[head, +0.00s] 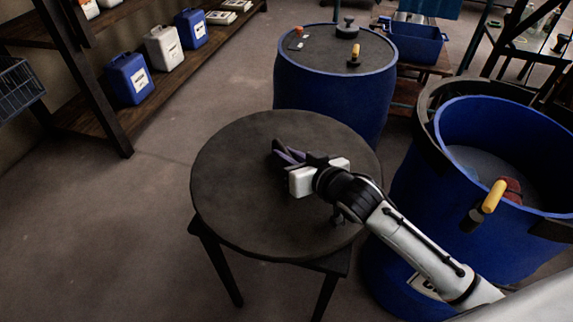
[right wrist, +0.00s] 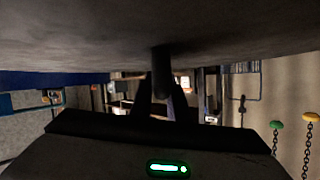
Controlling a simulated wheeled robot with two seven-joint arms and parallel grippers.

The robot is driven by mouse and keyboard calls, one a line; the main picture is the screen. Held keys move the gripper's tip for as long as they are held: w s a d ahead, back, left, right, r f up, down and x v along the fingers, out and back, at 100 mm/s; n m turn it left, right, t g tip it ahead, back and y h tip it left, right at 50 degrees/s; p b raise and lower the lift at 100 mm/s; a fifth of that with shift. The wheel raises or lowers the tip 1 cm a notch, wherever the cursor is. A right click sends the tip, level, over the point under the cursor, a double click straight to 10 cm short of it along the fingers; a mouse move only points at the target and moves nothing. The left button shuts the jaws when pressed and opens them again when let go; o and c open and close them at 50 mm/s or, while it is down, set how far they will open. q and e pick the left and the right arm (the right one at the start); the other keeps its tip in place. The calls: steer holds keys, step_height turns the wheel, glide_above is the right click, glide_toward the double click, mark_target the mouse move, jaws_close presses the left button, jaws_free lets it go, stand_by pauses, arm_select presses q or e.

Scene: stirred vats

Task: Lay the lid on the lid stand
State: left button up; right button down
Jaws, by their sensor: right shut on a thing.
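The lid (head: 235,205) is a wide, dark grey round disc in the middle of the head view. It looks about level, over the lid stand (head: 335,264), a dark frame with legs whose top is mostly hidden by it. I cannot tell whether the lid touches the stand. My right gripper (head: 281,154) is over the lid and shut on its handle. In the right wrist view, the fingers (right wrist: 161,85) close on the handle's dark stem, against the lid's broad surface (right wrist: 80,45). My left gripper is not in view.
An open blue vat (head: 450,120) stands at the right, with a yellow-handled tool (head: 494,197) at its rim. A covered blue vat (head: 325,100) with small items on top stands behind the lid. A shelf (head: 150,100) with jugs is at the left. The left floor is clear.

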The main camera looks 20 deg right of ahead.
steer(key=shift+f, duration=1.15)
steer(key=shift+f, duration=0.15)
steer(key=c, duration=1.7)
jaws_free()
steer(key=shift+f, duration=0.25)
steer(key=shift+r, duration=0.25)
steer(key=v, duration=1.2)
steer(key=shift+p, duration=0.35)
